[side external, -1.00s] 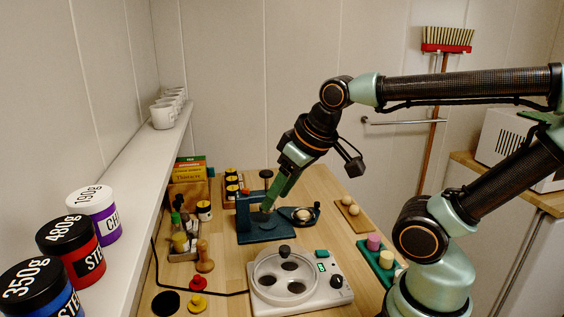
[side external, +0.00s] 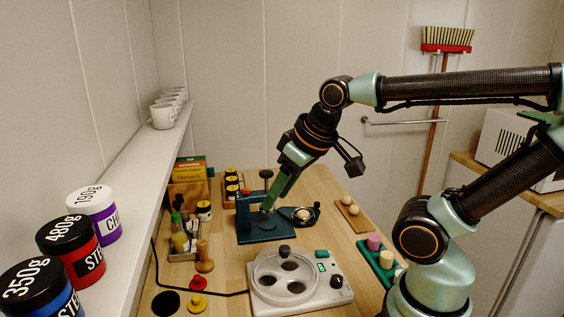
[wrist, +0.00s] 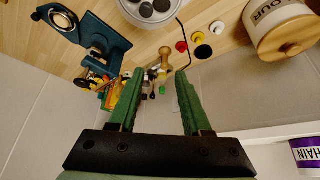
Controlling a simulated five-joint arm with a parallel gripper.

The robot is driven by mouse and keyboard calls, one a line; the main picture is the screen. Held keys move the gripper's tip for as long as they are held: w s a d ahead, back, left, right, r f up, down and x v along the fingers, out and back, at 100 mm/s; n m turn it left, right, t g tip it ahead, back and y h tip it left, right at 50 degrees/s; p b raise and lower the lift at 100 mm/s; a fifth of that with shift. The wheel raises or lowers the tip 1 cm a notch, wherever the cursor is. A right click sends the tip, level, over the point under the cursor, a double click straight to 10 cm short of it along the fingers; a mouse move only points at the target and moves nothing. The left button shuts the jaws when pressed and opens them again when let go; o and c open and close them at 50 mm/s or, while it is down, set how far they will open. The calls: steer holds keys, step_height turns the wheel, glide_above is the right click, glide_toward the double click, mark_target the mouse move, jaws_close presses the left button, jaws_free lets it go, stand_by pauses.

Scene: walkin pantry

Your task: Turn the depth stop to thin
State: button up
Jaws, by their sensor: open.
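The dark teal press (side external: 262,229) stands on the wooden worktop in the side view, with an upright at its left, a red part (side external: 245,192) on top and a dark ring holder (side external: 303,214) at its right. I cannot make out which small part is the depth stop, or its setting. In the wrist view the press (wrist: 108,38) lies at the upper left, outside my fingers. My gripper (side external: 267,209) points down over the press in the side view and partly hides it. In the wrist view my gripper (wrist: 160,72) is open, its green fingers apart with nothing held.
A teal tray (side external: 377,262) is at the right. A white shelf (side external: 145,190) borders the left.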

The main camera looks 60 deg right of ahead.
steer(key=w+d+r+g, duration=0.1)
steer(key=w+d+r, duration=0.25)
steer(key=w, duration=0.25)
steer(key=n+g, duration=0.4)
steer(key=g, duration=0.1)
glide_above(246, 189)
step_height(246, 189, down, 4)
steer(key=r, duration=0.1)
step_height(246, 189, down, 12)
steer(key=shift+f, duration=0.2)
jaws_close()
